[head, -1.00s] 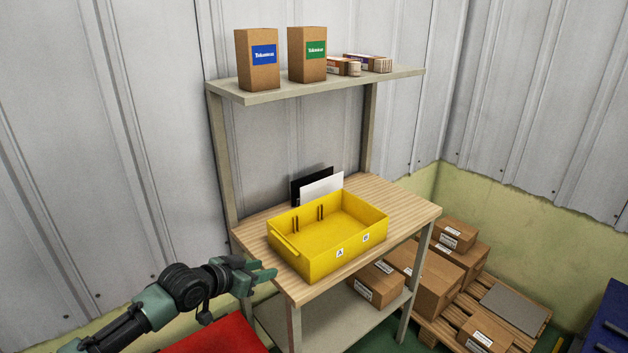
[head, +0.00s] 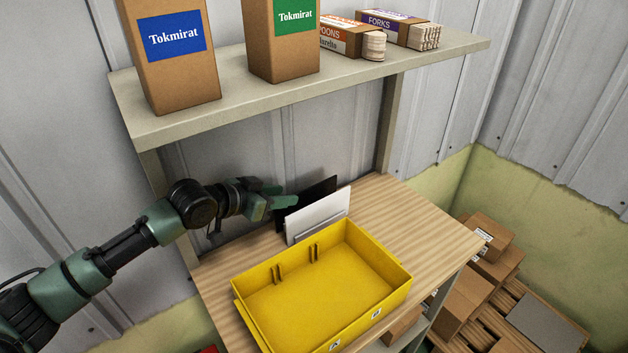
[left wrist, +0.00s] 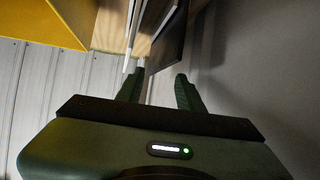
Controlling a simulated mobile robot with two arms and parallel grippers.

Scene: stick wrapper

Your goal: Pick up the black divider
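The black divider (head: 314,191) stands upright on the table behind the white divider (head: 318,215), which covers much of it in the head view. My left gripper (head: 287,196) is at the black divider's left edge. In the left wrist view, my left gripper (left wrist: 158,80) has its fingers apart. The black divider (left wrist: 170,42) appears as a dark panel just ahead of the gap between them, and the white divider (left wrist: 134,38) lies ahead of the left finger. I cannot tell whether a finger touches either divider. My right gripper is not in view.
A yellow bin (head: 330,285) with slotted walls sits on the wooden table (head: 425,225) in front of the dividers. A shelf (head: 240,108) above holds cartons and cutlery boxes. The wall is close behind. The table's right side is clear.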

